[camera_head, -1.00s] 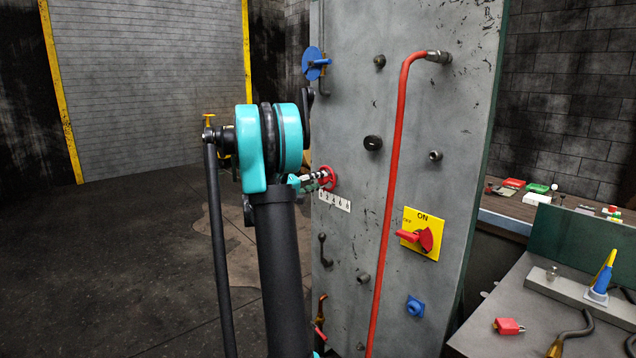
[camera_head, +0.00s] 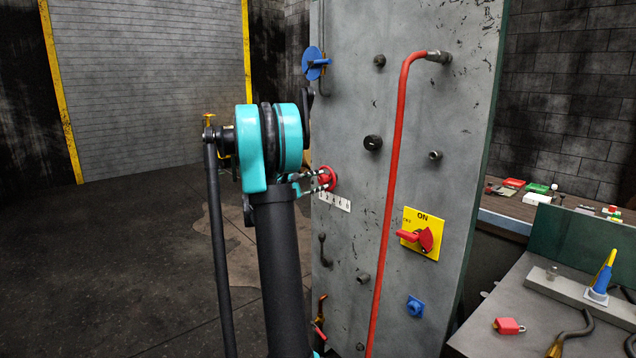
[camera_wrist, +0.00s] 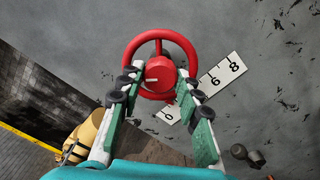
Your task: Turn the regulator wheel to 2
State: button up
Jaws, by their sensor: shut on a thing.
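The red regulator wheel (camera_head: 328,178) is on the grey panel, just right of my arm in the head view. In the wrist view the wheel (camera_wrist: 160,43) faces me, with a round hub carrying a short white mark that points left. A white scale strip (camera_wrist: 215,82) lies behind it, with 6 and 8 readable and the lower part partly covered. My gripper (camera_wrist: 156,88) has its fingers on both sides of the wheel's hub and lower rim and is shut on it. In the head view my gripper (camera_head: 311,181) is partly hidden behind my arm.
The panel also carries a blue wheel (camera_head: 315,63), a red pipe (camera_head: 388,190), a yellow switch plate with a red handle (camera_head: 421,235) and several knobs. A workbench (camera_head: 545,305) with tools stands at the right. The floor at the left is clear.

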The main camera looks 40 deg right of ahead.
jog(key=n, duration=0.4)
jog(key=shift+n, duration=0.3)
jog(key=shift+f+n, duration=0.1)
jog(key=shift+n, duration=1.9)
jog(key=o, duration=1.2)
jog(key=shift+c, duration=0.2)
jog(key=shift+a, duration=0.1)
jog(key=s+a, duration=0.1)
jog(key=a, duration=1)
jog(key=shift+a, duration=0.4)
